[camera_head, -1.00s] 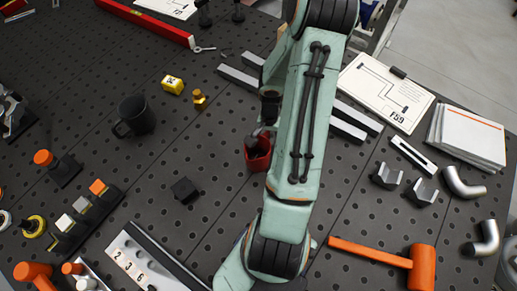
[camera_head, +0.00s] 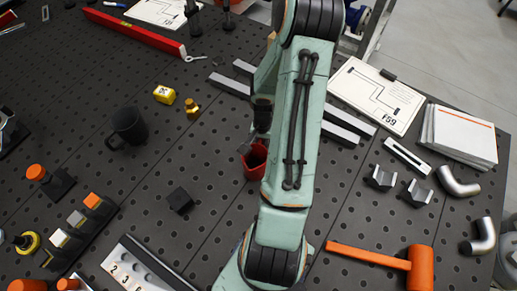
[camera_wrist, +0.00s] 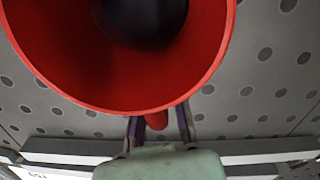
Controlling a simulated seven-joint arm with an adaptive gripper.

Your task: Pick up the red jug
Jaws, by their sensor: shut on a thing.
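The red jug (camera_head: 254,163) is in the middle of the head view, left of my arm, which partly covers it. In the wrist view its round red rim (camera_wrist: 215,70) fills the upper left, with its dark inside facing the camera. My gripper (camera_wrist: 160,122) has one finger on each side of the jug's red handle (camera_wrist: 157,120) and is shut on it. In the head view a dark part of the gripper shows at the jug's top edge. I cannot tell whether the jug's base touches the table.
The black mug (camera_head: 129,127) stands left on the perforated table, and a black cube (camera_head: 180,200) sits nearer. Grey bars (camera_head: 345,130) lie behind my arm. An orange mallet (camera_head: 420,270) lies at the front right. The table around the cube is clear.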

